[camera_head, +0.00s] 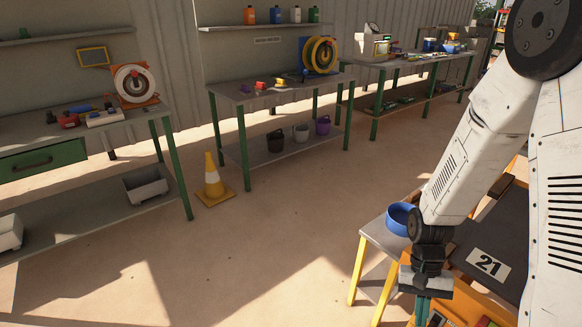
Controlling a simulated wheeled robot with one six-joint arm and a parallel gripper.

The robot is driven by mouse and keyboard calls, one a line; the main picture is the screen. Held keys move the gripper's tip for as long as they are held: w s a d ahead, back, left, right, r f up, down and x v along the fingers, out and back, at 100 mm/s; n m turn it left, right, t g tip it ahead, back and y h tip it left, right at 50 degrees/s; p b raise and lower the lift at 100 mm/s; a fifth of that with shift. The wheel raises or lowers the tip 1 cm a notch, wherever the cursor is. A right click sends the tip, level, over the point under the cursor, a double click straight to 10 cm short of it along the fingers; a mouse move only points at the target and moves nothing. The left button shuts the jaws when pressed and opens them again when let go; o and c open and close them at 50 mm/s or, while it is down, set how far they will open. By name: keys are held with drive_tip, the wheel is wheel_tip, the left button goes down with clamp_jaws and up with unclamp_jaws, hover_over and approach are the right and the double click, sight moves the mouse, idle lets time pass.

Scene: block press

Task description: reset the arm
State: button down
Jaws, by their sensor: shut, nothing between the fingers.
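My arm comes down on the right side of the head view, white with dark joints. My gripper (422,312) points down at the bottom edge, with slim teal fingers that are partly cut off by the frame. It is shut and I see nothing held in it. It is over or just in front of an orange drawer or tray (462,304) with small parts in it; the exact height cannot be told. A blue bowl (399,219) is just left of my arm on a small stand (377,238) with yellow legs.
A dark surface with a "21" plate (489,265) lies right of my gripper. Workbenches with green legs (245,150) line the wall, holding tools and hose reels. The floor in the middle (270,240) is clear.

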drive_tip(key=s+a+r+n+t, duration=0.1)
drive_tip(key=s+r+t, duration=0.1)
drive_tip(key=r, duration=0.8)
drive_tip(key=s+a+r+n+t, duration=0.1)
drive_tip(key=s+r, duration=0.4)
drive_tip(key=r, duration=0.5)
drive_tip(key=s+r+n+t, duration=0.2)
drive_tip(key=s+r+t, duration=0.2)
drive_tip(key=r, duration=0.6)
drive_tip(key=shift+a+r, duration=0.3)
drive_tip(key=shift+a, duration=0.1)
